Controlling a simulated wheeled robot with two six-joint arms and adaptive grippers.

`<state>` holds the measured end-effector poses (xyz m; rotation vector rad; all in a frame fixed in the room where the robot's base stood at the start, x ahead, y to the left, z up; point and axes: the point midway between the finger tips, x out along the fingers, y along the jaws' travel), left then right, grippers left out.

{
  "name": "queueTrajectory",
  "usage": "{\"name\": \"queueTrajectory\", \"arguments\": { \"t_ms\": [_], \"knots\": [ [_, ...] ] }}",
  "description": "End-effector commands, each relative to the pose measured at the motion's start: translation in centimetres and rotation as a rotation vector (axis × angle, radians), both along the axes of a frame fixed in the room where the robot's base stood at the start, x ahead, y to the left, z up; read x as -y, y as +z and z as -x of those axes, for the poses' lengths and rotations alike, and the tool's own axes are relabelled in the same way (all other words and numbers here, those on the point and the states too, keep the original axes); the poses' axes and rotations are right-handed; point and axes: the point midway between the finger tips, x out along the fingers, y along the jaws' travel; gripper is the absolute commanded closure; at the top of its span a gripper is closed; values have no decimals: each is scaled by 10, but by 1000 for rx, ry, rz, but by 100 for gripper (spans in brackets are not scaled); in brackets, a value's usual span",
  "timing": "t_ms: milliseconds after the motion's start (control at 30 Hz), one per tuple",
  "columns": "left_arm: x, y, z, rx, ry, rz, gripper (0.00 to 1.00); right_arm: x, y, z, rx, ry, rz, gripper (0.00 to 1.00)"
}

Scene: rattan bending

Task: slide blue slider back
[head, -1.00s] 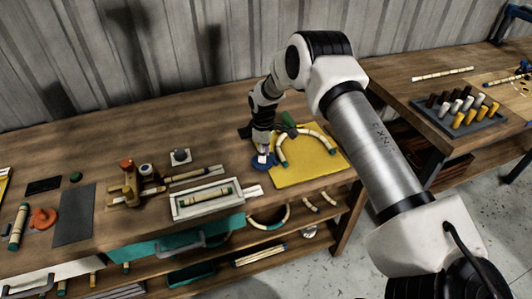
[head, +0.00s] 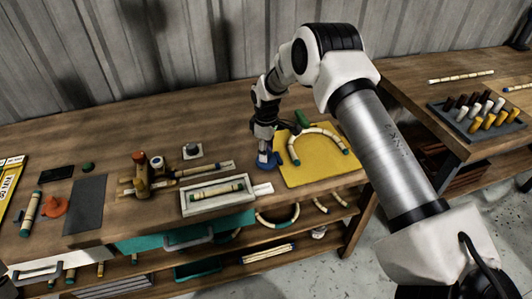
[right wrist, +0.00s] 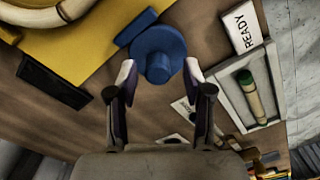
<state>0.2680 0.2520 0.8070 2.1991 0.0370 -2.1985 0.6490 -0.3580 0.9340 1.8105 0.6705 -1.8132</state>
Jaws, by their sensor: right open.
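The blue slider (head: 267,163) is a round disc with a raised knob, on the wooden bench at the left edge of the yellow board (head: 318,170). In the right wrist view the slider (right wrist: 158,50) shows from above, beside a blue bar. My right gripper (right wrist: 159,74) is open, with one fingertip on each side of the knob and visible gaps to it. In the head view my right gripper (head: 265,150) points down over the slider and partly hides it. My left gripper is not in view.
A curved rattan piece (head: 293,152) lies on the yellow board. A white tray (head: 190,209) with a straight piece and a READY card (right wrist: 240,27) sit beside the slider. A wooden fixture (head: 142,182) stands farther left. A dark block (right wrist: 50,80) lies near the board.

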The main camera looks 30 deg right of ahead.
Motion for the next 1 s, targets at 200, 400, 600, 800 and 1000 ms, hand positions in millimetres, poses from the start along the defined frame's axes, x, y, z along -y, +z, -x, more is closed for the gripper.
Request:
{"name": "queueTrajectory", "arguments": {
  "t_ms": [200, 400, 600, 800, 1000],
  "knots": [
    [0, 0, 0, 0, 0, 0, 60, -2, 56, -3, 5, 2, 1, 49],
    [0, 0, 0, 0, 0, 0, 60, -3, 95, -3, 0, 2, 1, 49],
    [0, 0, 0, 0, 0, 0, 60, -3, 104, -3, -2, 2, 1, 49],
    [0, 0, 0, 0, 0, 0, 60, -3, 104, -3, -2, 2, 1, 49],
    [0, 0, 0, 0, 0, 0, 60, -3, 104, -3, -2, 2, 1, 49]
  ]
}}
